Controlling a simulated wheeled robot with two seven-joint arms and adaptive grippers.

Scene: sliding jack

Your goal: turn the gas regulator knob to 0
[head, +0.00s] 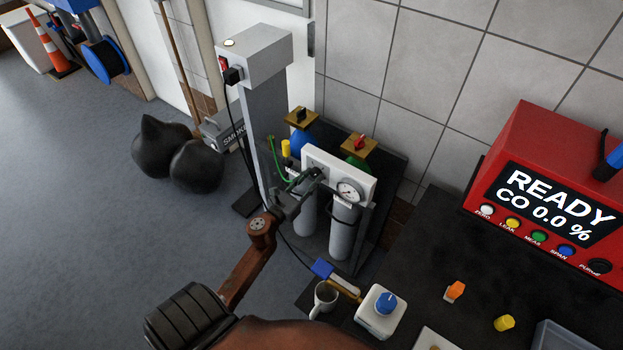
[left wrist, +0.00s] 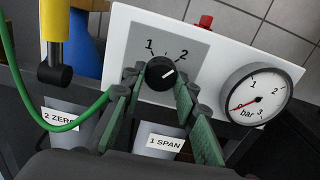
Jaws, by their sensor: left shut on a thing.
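The gas regulator is a white panel (head: 325,165) with a grey dial plate (left wrist: 195,45) and a black knob (left wrist: 161,73). No 0 shows. My left gripper (head: 312,178) is at the panel, with green fingers either side of the knob in the left wrist view (left wrist: 158,88), shut on it. The pressure gauge (left wrist: 256,98) sits right of the knob, its red needle low on the left. My right gripper is not in view.
Grey cylinders (head: 343,232) stand below the panel, labelled 2 ZERO and 1 SPAN. A green hose (left wrist: 45,122) curves left of the fingers. A grey column (head: 262,130) stands left of the rack. A bench (head: 430,255) at right holds a red READY analyser (head: 540,140) and a mug (head: 325,297).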

